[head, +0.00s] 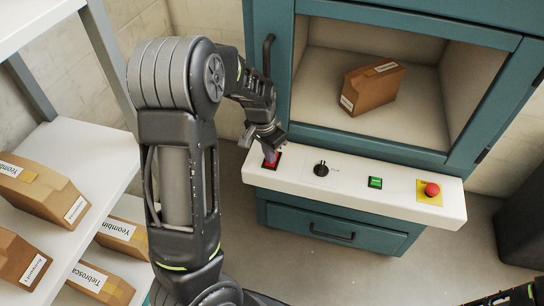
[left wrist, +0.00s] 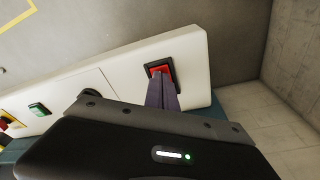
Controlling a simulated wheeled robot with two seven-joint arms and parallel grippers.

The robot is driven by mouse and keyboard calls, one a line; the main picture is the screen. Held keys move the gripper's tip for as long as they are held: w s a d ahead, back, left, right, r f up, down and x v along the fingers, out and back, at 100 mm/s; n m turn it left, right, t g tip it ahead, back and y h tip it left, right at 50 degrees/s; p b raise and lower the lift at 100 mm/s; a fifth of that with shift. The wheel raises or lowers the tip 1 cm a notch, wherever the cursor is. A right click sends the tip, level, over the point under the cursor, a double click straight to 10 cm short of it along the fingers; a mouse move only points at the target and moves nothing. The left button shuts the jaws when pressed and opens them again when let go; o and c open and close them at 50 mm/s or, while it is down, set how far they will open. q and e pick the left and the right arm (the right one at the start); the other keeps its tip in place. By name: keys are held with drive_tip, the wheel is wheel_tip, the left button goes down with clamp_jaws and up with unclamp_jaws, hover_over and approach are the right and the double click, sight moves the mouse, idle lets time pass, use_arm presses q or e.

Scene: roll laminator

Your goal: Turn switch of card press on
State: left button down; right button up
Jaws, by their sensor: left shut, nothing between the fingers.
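The card press is a teal cabinet (head: 277,120) with a white control panel (head: 400,200) along its front. A red switch in a black frame (head: 279,157) sits at the panel's left end in the head view; the red switch also shows in the left wrist view (left wrist: 168,66). My left gripper (head: 270,160) is shut and empty, its fingertips at the switch and partly covering it. In the left wrist view the shut fingers (left wrist: 160,88) reach the lower part of the switch; I cannot tell whether they press it. My right gripper is not clearly in view.
The panel also holds a black knob (head: 321,169), a green button (head: 375,183) and a red emergency button (head: 432,190) on yellow. A brown box (head: 372,88) lies inside the open compartment. A white shelf (head: 95,150) with several boxes stands at the left.

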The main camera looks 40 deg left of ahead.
use_arm(q)
wheel_tip(320, 180, up, 7)
drive_tip(key=p, duration=0.5)
drive_tip(key=shift+f, duration=0.15)
idle(0.5)
